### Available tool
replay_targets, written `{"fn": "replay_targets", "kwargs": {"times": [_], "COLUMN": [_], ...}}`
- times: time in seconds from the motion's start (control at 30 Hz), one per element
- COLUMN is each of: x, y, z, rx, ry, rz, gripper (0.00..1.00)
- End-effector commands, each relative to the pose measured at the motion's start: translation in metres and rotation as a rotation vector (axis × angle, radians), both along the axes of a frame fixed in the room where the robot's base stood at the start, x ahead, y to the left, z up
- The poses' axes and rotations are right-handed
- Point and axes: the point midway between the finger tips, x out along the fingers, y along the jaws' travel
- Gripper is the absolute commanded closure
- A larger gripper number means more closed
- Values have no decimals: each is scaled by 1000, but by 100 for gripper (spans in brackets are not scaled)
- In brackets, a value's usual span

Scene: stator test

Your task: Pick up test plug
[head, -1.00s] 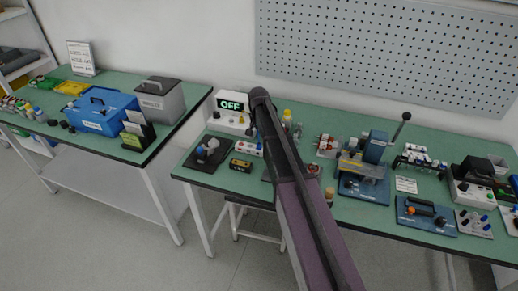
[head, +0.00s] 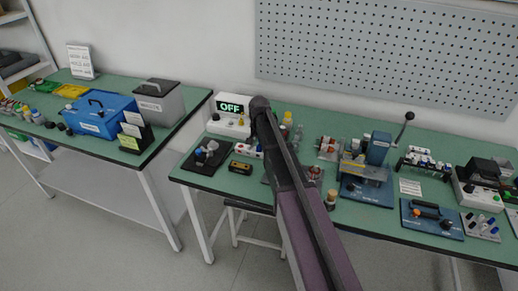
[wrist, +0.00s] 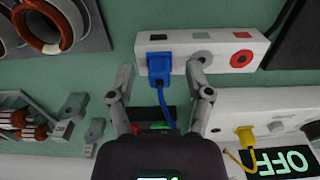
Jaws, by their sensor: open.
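A blue plug (wrist: 160,66) with a blue cable stands at a white socket strip (wrist: 226,59) in the wrist view. I take it as the test plug. The strip also has black, grey and red round or square ports. My gripper (wrist: 160,76) is open, with one finger on each side of the blue plug. The fingers look apart from the plug, but their height relative to it is hard to judge. In the head view the strip (head: 245,149) lies on the right bench, and my arm hides the gripper.
A white box with a lit OFF display (head: 231,106) stands behind the strip. A yellow plug (wrist: 246,136) sits in that box. A black stand (head: 206,155) is at the left, with a small yellow-black device (head: 240,167) nearby. A blue press (head: 368,185) stands to the right.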

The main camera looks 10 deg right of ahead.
Motion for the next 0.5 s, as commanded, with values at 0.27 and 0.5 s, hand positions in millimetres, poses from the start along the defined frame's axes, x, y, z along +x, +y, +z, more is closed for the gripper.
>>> {"fn": "replay_targets", "kwargs": {"times": [0.27,0.5], "x": [0,0], "y": [0,0], "z": [0,0], "rx": [0,0], "ry": [0,0], "rz": [0,0], "gripper": [73,100]}}
